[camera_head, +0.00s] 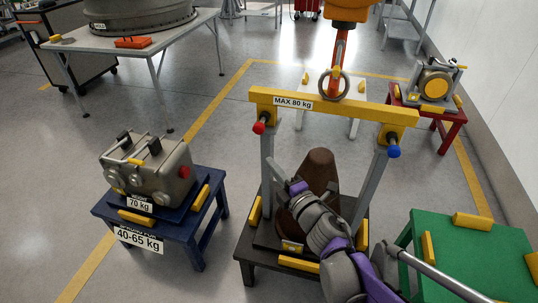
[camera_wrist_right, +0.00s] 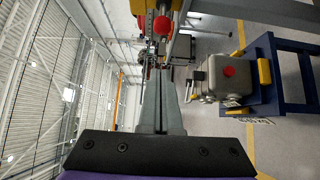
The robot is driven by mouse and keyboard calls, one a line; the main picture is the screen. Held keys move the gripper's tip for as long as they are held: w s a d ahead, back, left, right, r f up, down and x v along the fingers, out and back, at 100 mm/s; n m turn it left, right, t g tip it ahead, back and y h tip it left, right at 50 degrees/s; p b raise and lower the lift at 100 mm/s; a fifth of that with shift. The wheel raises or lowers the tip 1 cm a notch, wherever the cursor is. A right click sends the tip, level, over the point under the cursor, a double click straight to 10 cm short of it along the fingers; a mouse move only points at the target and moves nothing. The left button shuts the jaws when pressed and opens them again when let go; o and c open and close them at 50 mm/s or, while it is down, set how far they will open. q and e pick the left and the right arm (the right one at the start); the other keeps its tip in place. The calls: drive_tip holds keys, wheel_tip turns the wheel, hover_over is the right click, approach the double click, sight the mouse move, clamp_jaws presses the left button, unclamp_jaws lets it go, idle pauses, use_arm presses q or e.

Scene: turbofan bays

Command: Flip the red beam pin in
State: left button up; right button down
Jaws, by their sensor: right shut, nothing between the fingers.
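The red beam pin (camera_head: 258,127) is a red knob at the left end of the yellow lifting beam (camera_head: 345,108), which is labelled MAX 80 kg. In the right wrist view the red pin (camera_wrist_right: 163,25) shows near the top, beyond the fingertips and apart from them in the picture. My right gripper (camera_head: 280,168) reaches up from the lower right, below and slightly right of the red pin. Its grey fingers (camera_wrist_right: 160,78) are shut with nothing between them. A blue pin (camera_head: 393,151) is at the beam's right end. My left gripper is not in view.
Grey posts stand under the beam beside a brown cone (camera_head: 318,170) on a dark stand. A grey 70 kg unit (camera_head: 150,173) sits on a blue stand (camera_head: 203,222) at left. A green table (camera_head: 478,250) is at lower right. An orange hoist (camera_head: 349,10) hangs above the beam.

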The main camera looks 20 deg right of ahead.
approach(255, 130)
drive_tip(key=w+a, duration=0.3)
drive_tip(key=a, duration=0.1)
drive_tip(key=shift+w+d+f, duration=0.15)
drive_tip(key=shift+w+d, duration=1.25)
drive_tip(key=w+d, duration=0.2)
drive_tip(key=w, duration=0.1)
drive_tip(key=shift+w+d+b, duration=0.1)
drive_tip(key=shift+w+b, duration=0.05)
drive_tip(key=shift+b, duration=0.25)
